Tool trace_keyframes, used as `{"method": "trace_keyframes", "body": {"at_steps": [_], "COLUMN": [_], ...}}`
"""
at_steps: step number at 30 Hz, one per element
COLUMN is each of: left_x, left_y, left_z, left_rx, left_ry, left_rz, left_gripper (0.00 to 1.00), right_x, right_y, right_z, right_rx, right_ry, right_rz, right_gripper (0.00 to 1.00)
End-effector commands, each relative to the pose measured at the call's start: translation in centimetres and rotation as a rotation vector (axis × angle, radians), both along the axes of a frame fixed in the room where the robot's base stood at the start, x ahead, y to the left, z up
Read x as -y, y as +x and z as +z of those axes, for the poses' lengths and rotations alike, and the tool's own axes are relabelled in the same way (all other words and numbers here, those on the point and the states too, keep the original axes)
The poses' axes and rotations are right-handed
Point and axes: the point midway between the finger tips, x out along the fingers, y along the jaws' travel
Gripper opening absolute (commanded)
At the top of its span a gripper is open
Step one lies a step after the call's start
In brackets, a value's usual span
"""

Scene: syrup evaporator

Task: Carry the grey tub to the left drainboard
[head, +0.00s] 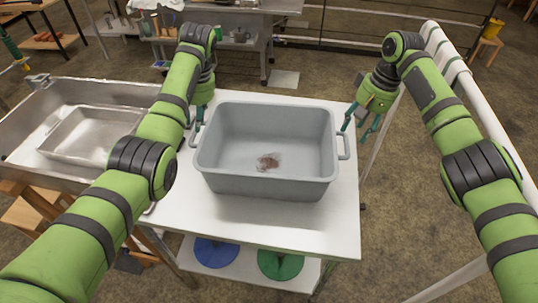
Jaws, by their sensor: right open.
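The grey tub (266,187) stands upright on a white tabletop (245,226), with a small brownish patch on its inside floor. It has a handle at each side; the right handle (344,147) is clear to see. My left gripper (197,132) points down at the tub's left handle; the arm partly hides its fingers, so I cannot tell whether they grip it. My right gripper (361,131) is open and empty, just right of the right handle, its fingers pointing down. At the left is a steel sink unit (40,88); I cannot tell which part is the left drainboard.
The steel unit has a rectangular basin (93,137), partly behind my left arm. A blue disc (216,252) and a green disc (281,264) are on the lower shelf. A white rail (482,108) runs along the right. The tabletop in front of the tub is bare.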

Motion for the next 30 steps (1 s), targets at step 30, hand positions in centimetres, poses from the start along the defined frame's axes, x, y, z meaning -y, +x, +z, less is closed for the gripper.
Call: {"method": "trace_keyframes", "body": {"at_steps": [30], "left_x": [-1.5], "left_y": [0.0], "left_z": [-6.9], "left_rx": [-0.001], "left_ry": [0.0], "left_rz": [0.001], "left_gripper": [0.0], "right_x": [-1.3], "right_y": [0.0], "right_z": [-6.9], "right_rx": [-0.001], "right_ry": [0.0], "right_rz": [0.001], "right_gripper": [0.13]}}
